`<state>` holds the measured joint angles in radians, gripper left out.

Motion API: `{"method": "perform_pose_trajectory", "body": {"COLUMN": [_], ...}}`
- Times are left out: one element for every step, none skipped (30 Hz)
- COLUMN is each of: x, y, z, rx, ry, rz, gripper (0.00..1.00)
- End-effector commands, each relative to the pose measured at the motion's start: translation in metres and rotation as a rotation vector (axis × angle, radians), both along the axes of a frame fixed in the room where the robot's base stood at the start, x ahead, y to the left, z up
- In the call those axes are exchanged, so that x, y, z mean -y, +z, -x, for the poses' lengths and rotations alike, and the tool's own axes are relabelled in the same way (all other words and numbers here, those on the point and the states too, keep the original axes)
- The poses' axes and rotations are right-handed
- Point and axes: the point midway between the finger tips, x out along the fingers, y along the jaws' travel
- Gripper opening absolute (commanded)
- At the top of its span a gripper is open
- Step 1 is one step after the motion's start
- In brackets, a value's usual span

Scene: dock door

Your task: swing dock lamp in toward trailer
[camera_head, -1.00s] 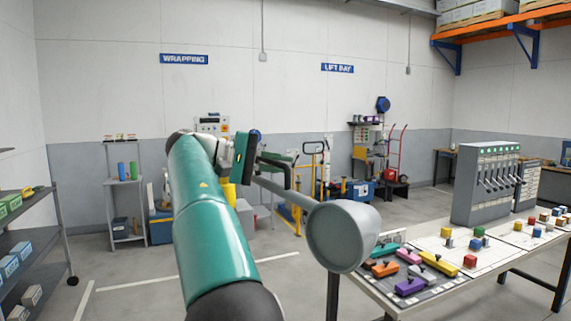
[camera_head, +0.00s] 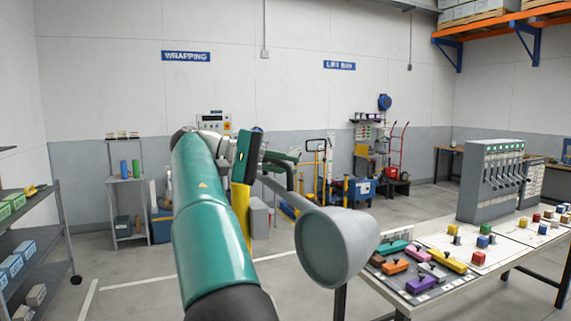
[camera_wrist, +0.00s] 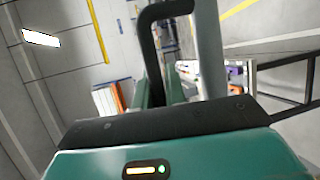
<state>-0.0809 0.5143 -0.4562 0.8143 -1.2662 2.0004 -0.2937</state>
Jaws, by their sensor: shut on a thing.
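The dock lamp (camera_head: 318,238) is a grey bell-shaped head on a thin grey arm (camera_head: 282,192), in the middle of the head view. A dark bent handle (camera_head: 291,178) stands by the lamp arm. My gripper (camera_head: 280,158) is shut on this handle, at the end of my teal arm. In the wrist view, the green fingers (camera_wrist: 160,92) meet the black handle (camera_wrist: 150,45), with the grey lamp arm (camera_wrist: 209,50) just right of it. The finger contact is partly hidden. No trailer can be made out.
A table (camera_head: 440,290) with coloured blocks and a grey lever panel (camera_head: 488,180) stands right of the lamp head, close to it in the picture. A yellow post (camera_head: 241,212) stands behind my arm. A shelf (camera_head: 30,245) is at left. Open floor lies between shelf and arm.

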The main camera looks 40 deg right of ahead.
Motion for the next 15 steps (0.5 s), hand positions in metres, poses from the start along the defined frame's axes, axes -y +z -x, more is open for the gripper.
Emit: {"method": "perform_pose_trajectory", "body": {"x": [-0.0042,-0.0045,-0.0048,-0.0050,-0.0052,-0.0055,-0.0056,-0.0059,-0.0061,-0.0063,-0.0065,-0.0065,-0.0064,-0.0060,-0.0055], "y": [0.0000,0.0001,0.0001,0.0000,-0.0001,-0.0001,-0.0001,-0.0001,-0.0003,-0.0003,-0.0003,-0.0004,-0.0004,-0.0004,-0.0004], "z": [-0.0009,-0.0009,-0.0009,-0.0010,-0.0010,-0.0011,-0.0012,-0.0013,-0.0015,-0.0016,-0.0017,-0.0018,-0.0019,-0.0018,-0.0018], "rx": [0.002,0.002,0.002,0.002,0.003,0.003,0.003,0.002,0.002,0.002,0.003,0.003,0.002,0.002,0.002], "ry": [0.003,0.003,0.004,0.004,0.004,0.004,0.005,0.005,0.005,0.005,0.005,0.005,0.005,0.005,0.004], "rz": [-0.001,-0.001,-0.001,-0.001,-0.002,-0.002,-0.002,-0.003,-0.003,-0.003,-0.004,-0.004,-0.003,-0.003,-0.003], "gripper": [0.00,0.00,0.00,0.00,0.00,0.00,0.00,0.00,0.00,0.00,0.14,0.22,0.28,0.34,0.34]}}
